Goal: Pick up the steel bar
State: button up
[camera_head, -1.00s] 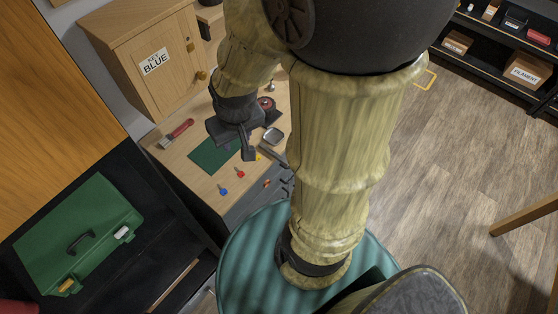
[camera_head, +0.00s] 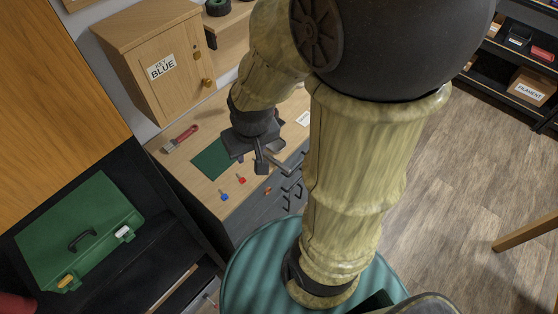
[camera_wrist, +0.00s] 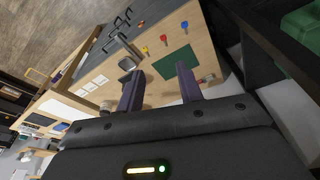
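My gripper (camera_head: 259,163) is above the workbench, beside the green mat, in the head view. In the wrist view its two dark fingers (camera_wrist: 161,84) stand apart with nothing visible between them. A grey bar-like piece (camera_wrist: 127,46) lies near the bench edge above the drawers, beyond the left finger. It also shows in the head view (camera_head: 279,161), just right of the fingers. I cannot tell whether it is the steel bar or part of a fixture. My gripper and arm hide part of the bench in the head view.
Blue (camera_head: 224,195) and red (camera_head: 241,179) keys and a green mat (camera_head: 210,160) lie on the bench (camera_head: 185,168). A red-handled tool (camera_head: 181,138) is behind them. A wooden cabinet (camera_head: 160,65) stands at the back. A green case (camera_head: 80,230) is at left.

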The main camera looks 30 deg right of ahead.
jog(key=shift+o, duration=0.5)
jog(key=shift+d+f, duration=0.15)
jog(key=shift+d, duration=0.05)
jog(key=n+g+b, duration=0.3)
jog(key=n+b, duration=0.1)
jog(key=b, duration=0.5)
send_over(276, 161)
notch_tip(276, 161, down, 12)
notch_tip(276, 161, down, 11)
jog(key=shift+f+p, duration=0.1)
jog(key=shift+p, duration=0.65)
jog(key=shift+f, duration=0.55)
